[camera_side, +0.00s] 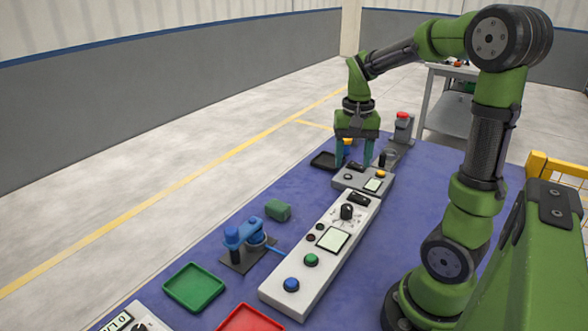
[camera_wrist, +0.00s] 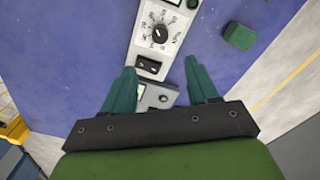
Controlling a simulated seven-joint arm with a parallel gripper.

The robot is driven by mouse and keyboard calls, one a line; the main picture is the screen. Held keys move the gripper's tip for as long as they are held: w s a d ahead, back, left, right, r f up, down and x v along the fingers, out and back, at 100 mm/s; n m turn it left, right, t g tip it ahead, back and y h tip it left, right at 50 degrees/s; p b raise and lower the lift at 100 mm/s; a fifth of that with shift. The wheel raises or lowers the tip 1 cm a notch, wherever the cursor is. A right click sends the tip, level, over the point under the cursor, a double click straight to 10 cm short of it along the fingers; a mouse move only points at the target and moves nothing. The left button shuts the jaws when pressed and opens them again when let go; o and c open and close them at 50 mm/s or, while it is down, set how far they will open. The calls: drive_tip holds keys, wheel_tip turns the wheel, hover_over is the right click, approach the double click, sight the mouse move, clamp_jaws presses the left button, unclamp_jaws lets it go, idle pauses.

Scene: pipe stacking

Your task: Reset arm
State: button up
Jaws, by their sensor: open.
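My gripper (camera_side: 354,162) is at the far end of the table, above and just behind a small grey box (camera_side: 345,182) with a little display and a yellow button. Its two teal fingers are apart, and I see nothing held between them. In the wrist view, my gripper (camera_wrist: 160,68) also shows spread fingers, with the small box partly hidden between and behind them.
A long white control panel (camera_side: 325,265) with a knob, screen and buttons runs along the table. Left of it are a blue device (camera_side: 245,234), a green tray (camera_side: 194,287) and a red tray (camera_side: 250,320). A black tray (camera_side: 322,160) and red-topped post (camera_side: 403,128) flank my gripper.

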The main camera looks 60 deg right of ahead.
drive_tip(key=shift+r, duration=0.9)
drive_tip(key=s+a+r+n+t+y, duration=0.1)
drive_tip(key=a+n+t, duration=0.2)
drive_tip(key=a, duration=0.7)
drive_tip(key=s+a+r+n+t+y, duration=0.1)
drive_tip(key=a+n+t, duration=0.3)
drive_tip(key=a, duration=0.7)
drive_tip(key=shift+s+r+n, duration=0.15)
drive_tip(key=shift+r+n, duration=0.25)
drive_tip(key=shift+r, duration=0.4)
